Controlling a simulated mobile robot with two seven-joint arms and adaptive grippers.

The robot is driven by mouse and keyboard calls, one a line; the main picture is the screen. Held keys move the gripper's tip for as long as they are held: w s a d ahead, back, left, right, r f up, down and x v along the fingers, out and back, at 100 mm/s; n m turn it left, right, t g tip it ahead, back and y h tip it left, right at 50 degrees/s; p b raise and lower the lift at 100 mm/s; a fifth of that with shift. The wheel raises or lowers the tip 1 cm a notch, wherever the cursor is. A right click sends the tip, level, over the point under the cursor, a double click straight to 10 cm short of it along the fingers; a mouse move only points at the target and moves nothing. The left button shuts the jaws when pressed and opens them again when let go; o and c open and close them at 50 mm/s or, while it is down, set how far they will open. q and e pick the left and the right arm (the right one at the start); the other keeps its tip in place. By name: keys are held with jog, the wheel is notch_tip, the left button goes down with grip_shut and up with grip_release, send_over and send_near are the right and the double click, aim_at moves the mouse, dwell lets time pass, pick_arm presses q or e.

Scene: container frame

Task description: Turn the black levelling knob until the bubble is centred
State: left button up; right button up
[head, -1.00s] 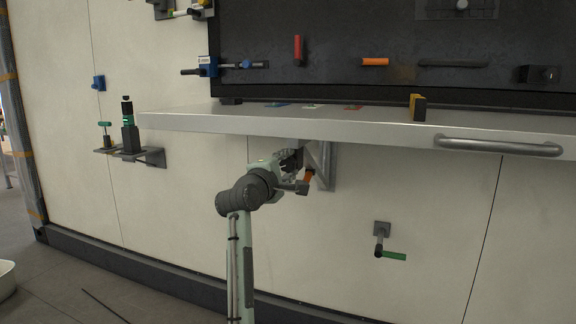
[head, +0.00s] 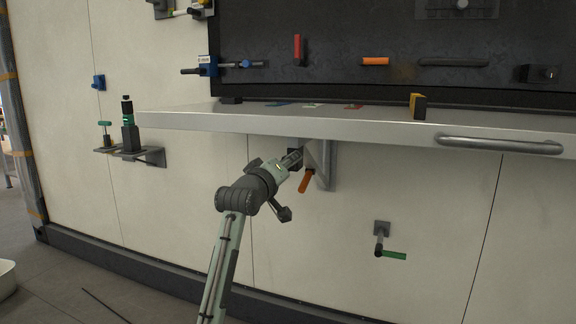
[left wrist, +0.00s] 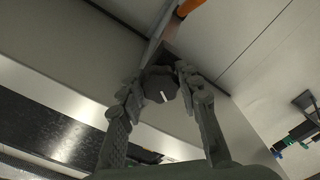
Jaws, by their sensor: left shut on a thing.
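The black levelling knob (left wrist: 161,86) shows in the left wrist view as a dark round knob with a short white mark on its face. It sits under the shelf (head: 190,122), by the grey bracket (head: 327,165). My left gripper (left wrist: 160,84) has a finger on each side of the knob and is shut on it. In the head view my left gripper (head: 291,160) reaches up to the bracket and largely hides the knob. I cannot make out the bubble in either view. My right gripper is not in view.
An orange handle (head: 306,181) hangs beside the bracket, close to my gripper. A green-handled crank (head: 392,255) is on the wall at lower right. A yellow and black block (head: 418,107) stands on the shelf, with a grey rail (head: 498,145) along its front edge.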

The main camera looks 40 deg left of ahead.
pick_arm(q)
jog(key=m, duration=0.4)
jog(key=shift+m, duration=1.9)
jog(key=o, duration=1.2)
jog(key=shift+c, duration=0.2)
jog(key=v, duration=1.2)
jog(key=shift+f, duration=0.15)
